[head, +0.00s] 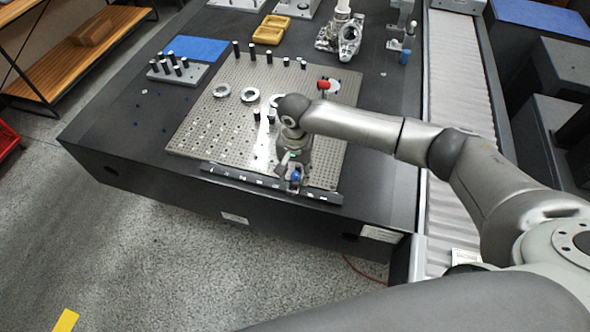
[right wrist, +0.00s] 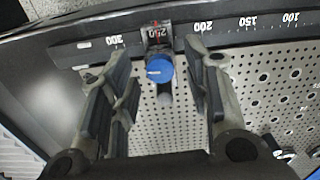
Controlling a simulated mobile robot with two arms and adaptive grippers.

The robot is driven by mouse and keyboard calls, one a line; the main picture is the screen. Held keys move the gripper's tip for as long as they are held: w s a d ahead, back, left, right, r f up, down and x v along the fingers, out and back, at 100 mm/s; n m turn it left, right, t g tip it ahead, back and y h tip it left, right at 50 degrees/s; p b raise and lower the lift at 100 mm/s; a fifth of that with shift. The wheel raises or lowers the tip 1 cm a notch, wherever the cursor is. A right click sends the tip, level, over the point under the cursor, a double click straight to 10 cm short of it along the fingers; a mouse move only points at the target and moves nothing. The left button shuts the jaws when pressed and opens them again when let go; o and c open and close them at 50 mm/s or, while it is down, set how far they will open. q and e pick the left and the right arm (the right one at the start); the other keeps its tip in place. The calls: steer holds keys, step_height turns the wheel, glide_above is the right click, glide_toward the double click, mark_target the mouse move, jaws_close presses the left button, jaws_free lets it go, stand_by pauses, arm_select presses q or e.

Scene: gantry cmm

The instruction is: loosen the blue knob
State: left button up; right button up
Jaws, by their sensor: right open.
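The blue knob (right wrist: 160,68) sits on a small slider block on a dark numbered rail (right wrist: 230,27), by the red mark near 250. It also shows in the head view (head: 295,176) at the front edge of the perforated plate. My right gripper (right wrist: 163,72) is open, with one finger on each side of the knob and a visible gap on both sides. In the head view my right gripper (head: 292,166) points down over the rail. Whether the fingers reach the knob's height cannot be told. My left gripper is not in view.
The perforated plate (head: 200,125) carries metal rings, black posts and a red-topped piece (head: 323,86). The table's left front is mostly clear.

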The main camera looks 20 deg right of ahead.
steer(key=shift+c, duration=0.4)
jaws_close()
steer(key=shift+r+n+p, duration=0.15)
steer(key=shift+n+p, duration=0.35)
steer(key=shift+p, duration=0.2)
steer(key=shift+n, duration=0.3)
steer(key=shift+f, duration=0.2)
steer(key=shift+o, duration=0.4)
jaws_free()
